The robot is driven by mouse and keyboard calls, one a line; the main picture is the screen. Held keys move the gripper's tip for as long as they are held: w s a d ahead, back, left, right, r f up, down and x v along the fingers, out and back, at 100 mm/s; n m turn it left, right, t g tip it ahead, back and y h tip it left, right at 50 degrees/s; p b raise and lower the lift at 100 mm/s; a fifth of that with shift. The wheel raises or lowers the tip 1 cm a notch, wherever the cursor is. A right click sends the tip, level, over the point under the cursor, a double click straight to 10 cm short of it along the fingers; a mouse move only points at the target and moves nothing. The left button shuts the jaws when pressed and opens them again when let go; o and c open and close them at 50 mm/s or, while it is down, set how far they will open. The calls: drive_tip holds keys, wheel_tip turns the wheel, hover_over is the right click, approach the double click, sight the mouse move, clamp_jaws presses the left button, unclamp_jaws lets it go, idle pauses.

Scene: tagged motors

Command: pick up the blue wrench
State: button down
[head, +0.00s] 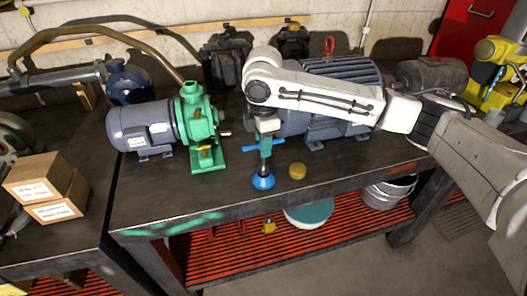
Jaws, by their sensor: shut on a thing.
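My gripper (265,152) points down in front of the large motor, near the front edge of the workbench. It is shut on the blue wrench (250,147), a thin blue bar held crosswise that shows on both sides of the fingers. The wrench appears to be above the bench top; its exact height is hard to tell. The gripper hides the wrench's middle. A round blue object (263,181) is directly below the fingers in the picture, at the bench's front edge. I cannot tell whether they touch.
A green pump (200,128) with a grey motor (142,128) stands left of my gripper. A large dark blue-grey motor (335,75) is behind my arm. A yellow round piece (297,171) lies to the right. Cardboard boxes (45,188) stand at left. The front bench strip (180,195) is mostly clear.

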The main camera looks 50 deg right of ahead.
drive_tip(key=s+a+r, duration=0.2)
drive_tip(key=s+r, duration=0.3)
drive_tip(key=s, duration=0.1)
drive_tip(key=s+a+r+b, duration=0.1)
drive_tip(key=s+a+r, duration=0.2)
drive_tip(key=s+r, duration=0.2)
drive_tip(key=shift+s+a+b, duration=0.25)
drive_tip(key=shift+s+b, duration=0.05)
drive_tip(key=shift+s, duration=0.65)
drive_tip(key=c, duration=1.6)
unclamp_jaws()
clamp_jaws()
drive_tip(key=shift+w+r, duration=0.1)
drive_tip(key=shift+w, duration=0.05)
